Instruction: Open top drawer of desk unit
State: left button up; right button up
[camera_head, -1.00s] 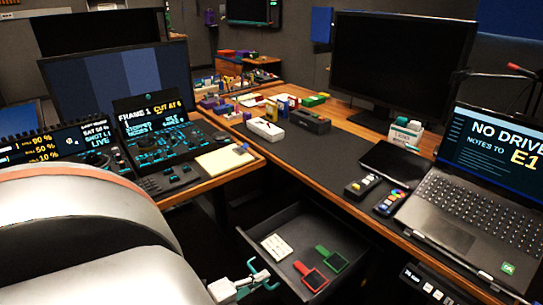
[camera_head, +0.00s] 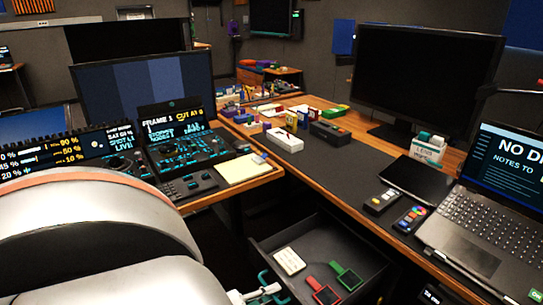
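The desk unit's drawer (camera_head: 369,262) is pulled out below the desk top, with its dark inside open to view. A white card (camera_head: 289,261), a green-framed item (camera_head: 346,277) and a red-framed item (camera_head: 322,291) lie in it. My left gripper (camera_head: 268,287), with teal finger parts, is at the bottom edge, close against the drawer's front. It is partly cut off, so I cannot tell whether its fingers are shut on the front or handle. My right gripper is out of view.
The desk top carries a laptop (camera_head: 475,232), two remotes (camera_head: 382,201), a dark tablet (camera_head: 417,178) and a monitor (camera_head: 425,80). A control desk with consoles (camera_head: 185,145) and a notepad (camera_head: 243,169) stands at left. My pale arm covers the lower left.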

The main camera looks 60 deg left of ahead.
pick_arm(q)
jog(key=v, duration=1.1)
jog(key=shift+s, duration=0.4)
